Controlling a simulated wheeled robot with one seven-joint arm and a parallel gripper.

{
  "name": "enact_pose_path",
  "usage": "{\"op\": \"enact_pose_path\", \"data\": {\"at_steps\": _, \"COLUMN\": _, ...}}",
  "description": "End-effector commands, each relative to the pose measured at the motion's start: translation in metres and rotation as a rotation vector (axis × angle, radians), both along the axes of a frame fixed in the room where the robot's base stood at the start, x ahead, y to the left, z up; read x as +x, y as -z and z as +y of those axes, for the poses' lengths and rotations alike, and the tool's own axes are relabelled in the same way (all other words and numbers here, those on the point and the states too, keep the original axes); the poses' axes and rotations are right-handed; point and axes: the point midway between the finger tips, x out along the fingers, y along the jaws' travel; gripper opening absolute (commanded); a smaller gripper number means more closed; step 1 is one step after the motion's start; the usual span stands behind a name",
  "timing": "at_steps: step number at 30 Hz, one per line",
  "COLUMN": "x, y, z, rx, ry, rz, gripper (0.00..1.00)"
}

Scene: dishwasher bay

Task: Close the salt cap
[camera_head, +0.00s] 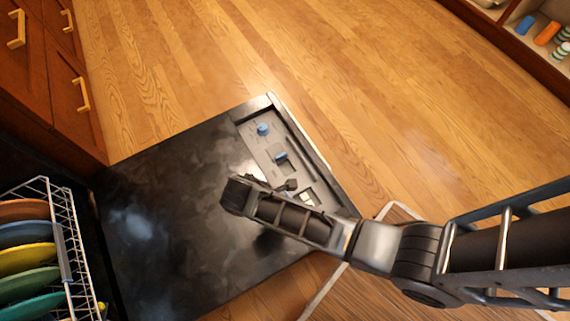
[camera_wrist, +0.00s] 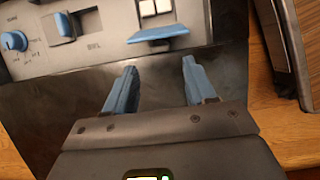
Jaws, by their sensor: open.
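A grey dispenser panel (camera_head: 277,152) lies along the edge of the open dishwasher door. In the wrist view it carries a round blue knob (camera_wrist: 15,41) at left, a blue sliding piece (camera_wrist: 62,25) in a recess, and a blue-edged flap (camera_wrist: 160,33) standing open below a compartment with two white tablets (camera_wrist: 155,8). The knob looks like the salt cap, but the label is too small to be sure. My gripper (camera_wrist: 158,66) is open and empty, over the dark door just short of the flap, right of the knob. The knob also shows in the head view (camera_head: 263,129).
The dishwasher door (camera_head: 165,215) lies flat, otherwise bare. A rack (camera_head: 68,235) with several coloured plates stands at left. Wooden drawers (camera_head: 55,70) are at upper left, a shelf (camera_head: 548,30) at upper right. The wooden floor beyond the door is clear.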

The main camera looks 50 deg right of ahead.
Motion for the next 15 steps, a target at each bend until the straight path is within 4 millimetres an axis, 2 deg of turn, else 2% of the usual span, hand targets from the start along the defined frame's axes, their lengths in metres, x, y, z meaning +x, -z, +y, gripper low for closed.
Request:
{"op": "enact_pose_path", "data": {"at_steps": 9, "x": -0.007, "y": 0.048, "z": -0.018, "rx": 0.002, "ry": 0.004, "rz": -0.001, "gripper": 0.55}}
{"op": "enact_pose_path", "data": {"at_steps": 15, "x": -0.008, "y": 0.063, "z": -0.024, "rx": 0.002, "ry": 0.004, "rz": -0.002, "gripper": 0.55}}
